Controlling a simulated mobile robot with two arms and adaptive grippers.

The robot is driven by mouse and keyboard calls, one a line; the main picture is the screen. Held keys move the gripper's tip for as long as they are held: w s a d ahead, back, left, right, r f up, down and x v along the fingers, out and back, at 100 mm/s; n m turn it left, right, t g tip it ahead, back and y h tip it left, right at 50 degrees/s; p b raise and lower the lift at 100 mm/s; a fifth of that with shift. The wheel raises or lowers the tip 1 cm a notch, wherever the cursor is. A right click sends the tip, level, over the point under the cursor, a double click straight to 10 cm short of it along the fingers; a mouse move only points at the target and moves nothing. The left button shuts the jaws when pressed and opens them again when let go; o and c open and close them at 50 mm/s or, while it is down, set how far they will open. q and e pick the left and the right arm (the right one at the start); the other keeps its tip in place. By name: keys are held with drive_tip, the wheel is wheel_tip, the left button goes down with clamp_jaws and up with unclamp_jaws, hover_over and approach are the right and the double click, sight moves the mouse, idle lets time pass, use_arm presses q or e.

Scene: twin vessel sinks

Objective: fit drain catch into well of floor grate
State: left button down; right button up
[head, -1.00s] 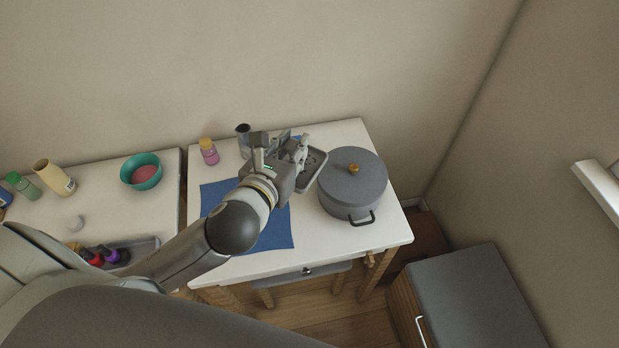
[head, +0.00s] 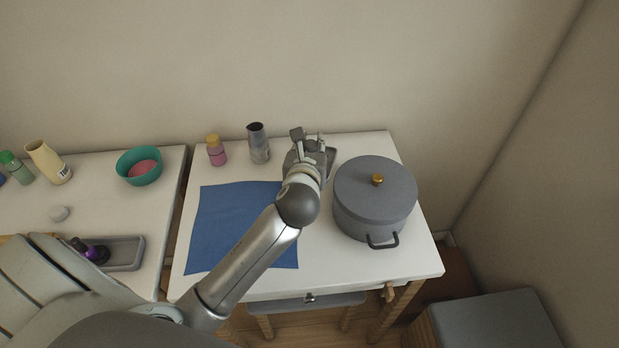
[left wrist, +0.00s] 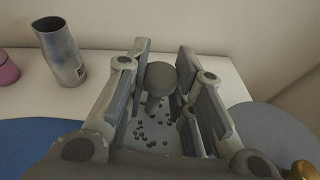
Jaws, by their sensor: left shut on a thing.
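The drain catch (left wrist: 162,76) is a dark grey piece with a rounded top between my left gripper's fingers in the left wrist view. My left gripper (head: 311,140) is shut on it at the back of the white table. The floor grate (left wrist: 150,138) is a grey plate with small dark holes, seen below the fingers. In the head view only the grate's right edge (head: 331,158) shows beside the gripper. The gripper hides the well and the catch's lower end, so I cannot tell whether the catch is in the well. My right gripper is not in view.
A grey lidded pot (head: 375,205) stands close on the right. A metallic cup (head: 258,143) and a pink bottle (head: 216,151) stand at the back left. A blue cloth (head: 225,222) lies flat on the left. The wall is close behind.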

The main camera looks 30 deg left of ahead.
use_arm(q)
wheel_tip(320, 180, down, 9)
drive_tip(key=shift+r+b, duration=0.15)
drive_tip(key=shift+b, duration=0.6)
drive_tip(key=c, duration=1.4)
unclamp_jaws()
drive_tip(key=shift+f, duration=0.2)
drive_tip(key=shift+o, duration=0.7)
